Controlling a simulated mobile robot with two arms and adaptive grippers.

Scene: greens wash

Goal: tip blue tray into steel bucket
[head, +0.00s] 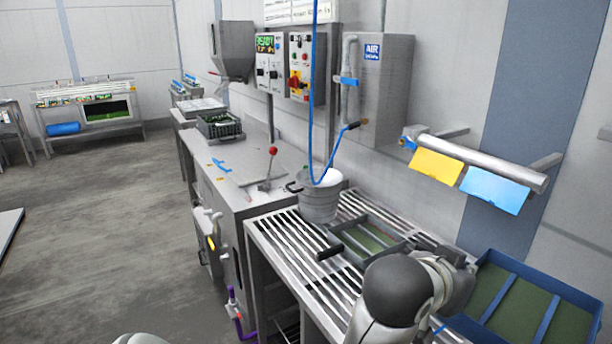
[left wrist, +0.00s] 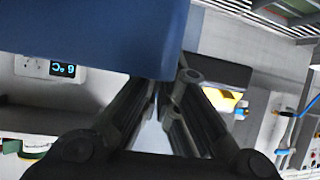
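The blue tray (head: 592,318) is at the lower right of the head view, with flat green contents and blue strips across it. My left gripper (head: 466,276) is at its left end. In the left wrist view the blue tray (left wrist: 90,38) fills the upper left, and its edge lies between the converging fingertips of my left gripper (left wrist: 170,82), which looks shut on it. The steel bucket (head: 318,207) stands upright on the slatted rack, up and left of the tray, with something white at its top. My right gripper is not in view.
A grey tray (head: 345,246) with green in it lies on the slatted rack (head: 290,245) between bucket and arm. A blue hose (head: 311,130) hangs down at the bucket. A lever with a red knob (head: 272,151) stands left of it. A wall bar (head: 480,160) carries yellow and blue cards.

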